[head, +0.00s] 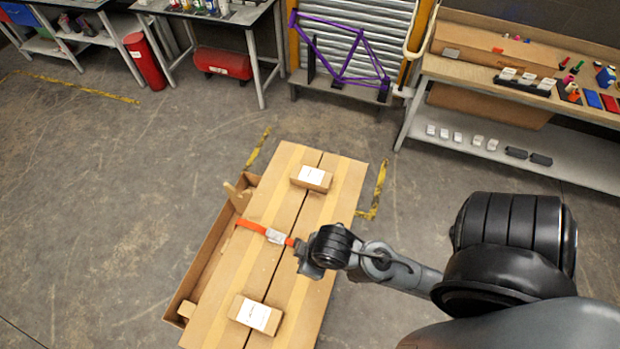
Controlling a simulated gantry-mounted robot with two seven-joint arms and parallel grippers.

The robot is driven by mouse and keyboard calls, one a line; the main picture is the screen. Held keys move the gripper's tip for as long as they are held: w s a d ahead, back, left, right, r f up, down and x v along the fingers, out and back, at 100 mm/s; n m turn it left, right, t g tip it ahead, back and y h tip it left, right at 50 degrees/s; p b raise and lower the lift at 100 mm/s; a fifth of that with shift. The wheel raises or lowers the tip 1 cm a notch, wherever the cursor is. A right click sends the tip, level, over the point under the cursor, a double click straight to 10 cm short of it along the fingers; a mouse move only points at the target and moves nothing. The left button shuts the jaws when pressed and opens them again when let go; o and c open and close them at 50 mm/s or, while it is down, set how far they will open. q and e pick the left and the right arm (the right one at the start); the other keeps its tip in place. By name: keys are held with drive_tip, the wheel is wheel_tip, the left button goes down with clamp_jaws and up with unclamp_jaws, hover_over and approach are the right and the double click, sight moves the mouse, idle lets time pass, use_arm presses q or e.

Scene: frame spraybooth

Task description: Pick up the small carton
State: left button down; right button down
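Two small brown cartons with white labels lie on top of a large flat cardboard box (330,225). One small carton (311,179) is near the box's far end. The other small carton (256,315) is near its close end. My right gripper (303,259) reaches in from the right over the middle of the box, between the two cartons and apart from both. Its fingers are small and dark, and I cannot tell whether they are open or shut. My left gripper is not in view.
An open cardboard tray (203,262) lies along the box's left side. A bench (480,75), a purple bike frame (343,75) and red cylinders stand behind. The left floor is clear.

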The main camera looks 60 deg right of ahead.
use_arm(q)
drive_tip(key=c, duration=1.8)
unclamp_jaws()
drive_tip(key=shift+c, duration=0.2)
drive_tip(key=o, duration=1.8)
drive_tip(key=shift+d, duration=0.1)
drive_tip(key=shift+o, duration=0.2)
